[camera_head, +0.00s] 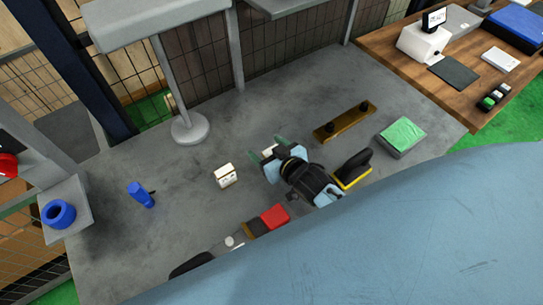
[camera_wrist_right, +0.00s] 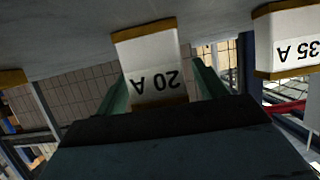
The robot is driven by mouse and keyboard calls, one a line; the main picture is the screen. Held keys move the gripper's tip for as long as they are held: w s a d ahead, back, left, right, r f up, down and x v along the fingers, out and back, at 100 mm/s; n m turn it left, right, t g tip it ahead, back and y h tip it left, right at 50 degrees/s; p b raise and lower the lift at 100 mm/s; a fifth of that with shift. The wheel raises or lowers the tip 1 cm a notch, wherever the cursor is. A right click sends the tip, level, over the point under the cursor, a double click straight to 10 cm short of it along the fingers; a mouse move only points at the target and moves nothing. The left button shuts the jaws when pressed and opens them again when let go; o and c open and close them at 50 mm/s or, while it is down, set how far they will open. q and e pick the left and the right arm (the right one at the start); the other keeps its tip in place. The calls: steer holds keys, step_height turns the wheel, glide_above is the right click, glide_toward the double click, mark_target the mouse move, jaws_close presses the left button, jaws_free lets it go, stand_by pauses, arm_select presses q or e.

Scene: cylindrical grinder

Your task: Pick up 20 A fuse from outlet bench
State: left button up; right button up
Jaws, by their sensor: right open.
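The 20 A fuse (camera_wrist_right: 152,65), a white block with brown ends, stands between the green fingers of my right gripper (camera_wrist_right: 160,90) in the wrist view, its label upside down. In the head view the right gripper (camera_head: 272,157) is low over the grey bench, with the 20 A fuse (camera_head: 267,151) partly hidden at its fingertips. The fingers are open, one on each side of the fuse; contact cannot be told. A 35 A fuse (camera_wrist_right: 288,40) stands to the right in the wrist view and left of the gripper in the head view (camera_head: 225,176). My left gripper is not in view.
The grey bench (camera_head: 110,220) holds a blue item (camera_head: 141,195), a brass bar with black knobs (camera_head: 344,121), a green-topped block (camera_head: 401,136) and a red-ended object (camera_head: 274,216). A grey post (camera_head: 190,128) stands behind. Clear surface lies left of the fuses.

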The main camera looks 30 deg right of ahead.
steer(key=shift+c, duration=0.4)
steer(key=c, duration=1)
steer(key=shift+r, duration=0.15)
steer(key=shift+c, duration=0.2)
